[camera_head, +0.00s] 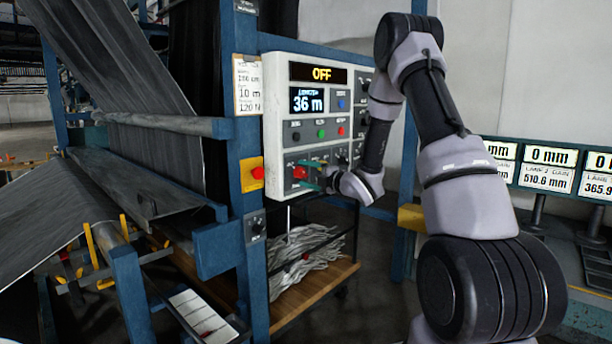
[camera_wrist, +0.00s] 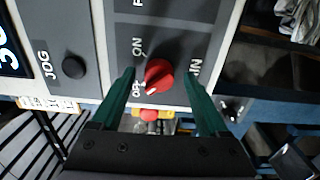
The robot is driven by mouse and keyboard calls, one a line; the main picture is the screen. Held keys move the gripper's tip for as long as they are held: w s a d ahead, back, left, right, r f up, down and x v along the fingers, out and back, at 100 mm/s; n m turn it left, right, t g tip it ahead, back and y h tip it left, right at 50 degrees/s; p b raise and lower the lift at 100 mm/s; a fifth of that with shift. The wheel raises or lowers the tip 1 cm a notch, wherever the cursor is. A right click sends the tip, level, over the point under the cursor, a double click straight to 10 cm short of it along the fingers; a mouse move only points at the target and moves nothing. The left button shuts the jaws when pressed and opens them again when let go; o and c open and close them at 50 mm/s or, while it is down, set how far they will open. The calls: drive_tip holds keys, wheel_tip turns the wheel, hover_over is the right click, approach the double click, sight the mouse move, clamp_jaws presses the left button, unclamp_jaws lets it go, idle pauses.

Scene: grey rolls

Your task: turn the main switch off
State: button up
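The main switch is a red rotary knob (camera_wrist: 159,72) on the grey control panel (camera_head: 284,135). Its white pointer mark is turned to the OFF label, and the panel's top display (camera_head: 318,73) reads OFF. In the head view the red knob (camera_head: 300,172) sits low on the panel, partly hidden by my fingers. My gripper (camera_wrist: 160,76) is open, with one green finger on each side of the knob and a visible gap on both sides. In the head view my gripper (camera_head: 308,174) reaches the panel from the right.
A yellow box with a red button (camera_head: 257,172) is on the blue post left of the panel. A JOG button (camera_wrist: 74,67) is beside the switch. A wooden-based cart with grey strips (camera_head: 310,252) stands below. Grey rolls and fabric fill the left.

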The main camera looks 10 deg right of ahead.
drive_tip(key=v, duration=1.1)
drive_tip(key=s+d+r+m+g+h, duration=0.1)
drive_tip(key=s+d+r+m+h, duration=0.15)
drive_tip(key=r+m+h, duration=0.4)
drive_tip(key=s+d+r+m+h, duration=0.2)
drive_tip(key=d+r+m+h, duration=0.2)
drive_tip(key=r+m, duration=0.45)
drive_tip(key=s+a+m+g+y, duration=0.1)
drive_tip(key=s+a+m+g, duration=0.2)
drive_tip(key=s+m, duration=0.4)
drive_tip(key=s+a+m+g+y, duration=0.1)
drive_tip(key=s+a+m+g, duration=0.2)
drive_tip(key=s, duration=1.6)
drive_tip(key=a+r+m, duration=0.1)
drive_tip(key=a+m, duration=0.1)
drive_tip(key=m, duration=0.2)
drive_tip(key=shift+s, duration=0.3)
